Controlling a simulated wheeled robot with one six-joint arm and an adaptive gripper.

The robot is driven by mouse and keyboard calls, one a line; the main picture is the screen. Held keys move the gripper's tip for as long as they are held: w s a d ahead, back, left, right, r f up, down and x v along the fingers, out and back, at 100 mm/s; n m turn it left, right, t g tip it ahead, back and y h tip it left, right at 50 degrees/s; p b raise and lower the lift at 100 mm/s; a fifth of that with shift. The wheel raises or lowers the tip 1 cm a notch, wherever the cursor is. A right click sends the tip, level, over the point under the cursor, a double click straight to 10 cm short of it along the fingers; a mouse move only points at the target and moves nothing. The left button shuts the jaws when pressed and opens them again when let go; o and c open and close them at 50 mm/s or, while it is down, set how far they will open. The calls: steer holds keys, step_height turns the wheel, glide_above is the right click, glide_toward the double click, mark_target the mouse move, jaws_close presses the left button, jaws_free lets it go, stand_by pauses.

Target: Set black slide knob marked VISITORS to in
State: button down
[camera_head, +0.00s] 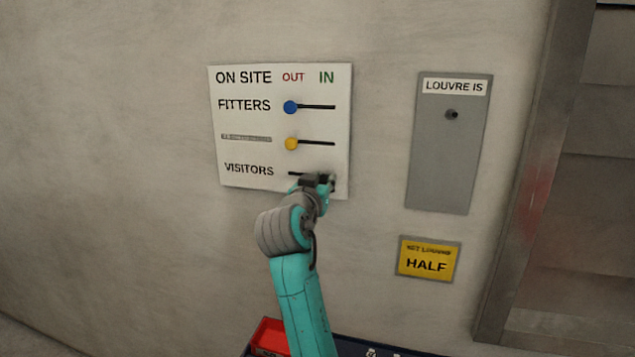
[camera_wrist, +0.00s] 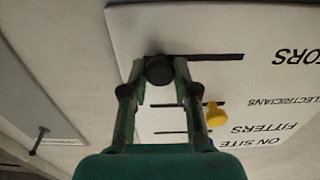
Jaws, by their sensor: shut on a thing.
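The white ON SITE board (camera_head: 235,135) hangs on the wall, with OUT and IN columns and three slots. My gripper (camera_head: 326,182) is at the right part of the VISITORS slot (camera_head: 293,173), under the IN heading. In the wrist view, where the lettering is upside down, my gripper (camera_wrist: 158,80) has its fingers on either side of the black knob (camera_wrist: 159,69), shut on it. The knob is at or close to the slot's end away from the VISITORS lettering. The bare slot (camera_wrist: 215,57) runs from it toward the lettering. In the head view my gripper largely hides the knob.
The blue FITTERS knob (camera_head: 290,107) and the yellow knob (camera_head: 291,143) sit at the OUT ends of their slots above. A grey LOUVRE IS panel (camera_head: 445,160) and a yellow HALF sign (camera_head: 428,260) are to the right. A red bin (camera_head: 267,338) stands below.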

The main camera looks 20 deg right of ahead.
steer(key=c, duration=0.9)
jaws_free()
steer(key=shift+s+d, duration=0.1)
steer(key=shift+d, duration=0.1)
steer(key=shift+a, duration=0.1)
steer(key=v, duration=1.2)
